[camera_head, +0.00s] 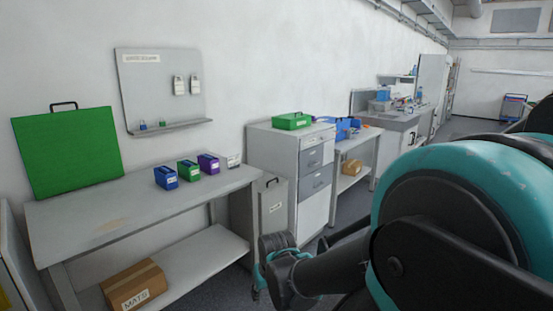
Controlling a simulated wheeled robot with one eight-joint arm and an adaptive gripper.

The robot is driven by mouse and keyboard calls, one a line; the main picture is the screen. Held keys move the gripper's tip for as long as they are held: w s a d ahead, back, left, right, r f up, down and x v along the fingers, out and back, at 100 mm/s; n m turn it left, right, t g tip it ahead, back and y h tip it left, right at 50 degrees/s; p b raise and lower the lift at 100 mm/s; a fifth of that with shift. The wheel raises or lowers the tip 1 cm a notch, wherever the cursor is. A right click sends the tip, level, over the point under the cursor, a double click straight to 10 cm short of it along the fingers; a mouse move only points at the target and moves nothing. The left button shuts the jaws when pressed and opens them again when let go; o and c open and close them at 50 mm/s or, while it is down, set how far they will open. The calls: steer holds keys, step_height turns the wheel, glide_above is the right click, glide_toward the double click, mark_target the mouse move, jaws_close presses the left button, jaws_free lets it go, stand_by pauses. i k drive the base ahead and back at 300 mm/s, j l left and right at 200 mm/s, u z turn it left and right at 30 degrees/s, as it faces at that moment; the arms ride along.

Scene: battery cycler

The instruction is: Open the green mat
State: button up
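The green mat (68,152) is a flat green panel with a black handle (63,105) at its top edge. It stands nearly upright at the left end of the grey workbench (130,205), close to the white wall. I cannot tell from here whether it is folded in layers. My arm, teal and dark grey, fills the right and lower middle of the picture, in front of the bench and to the right of the mat. No gripper fingers can be made out, and nothing of mine touches the mat.
Blue (165,177), green (188,170) and purple (208,163) bins stand on the bench's right half. A cardboard box marked MATS (135,286) sits on the lower shelf. A cabinet (290,175) bearing a green tray (292,121) stands right of the bench. The bench top before the mat is clear.

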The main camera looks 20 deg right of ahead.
mark_target(65, 151)
steer(key=z, duration=0.15)
steer(key=i+l+u, duration=0.6)
steer(key=i+l, duration=0.1)
steer(key=l, duration=0.1)
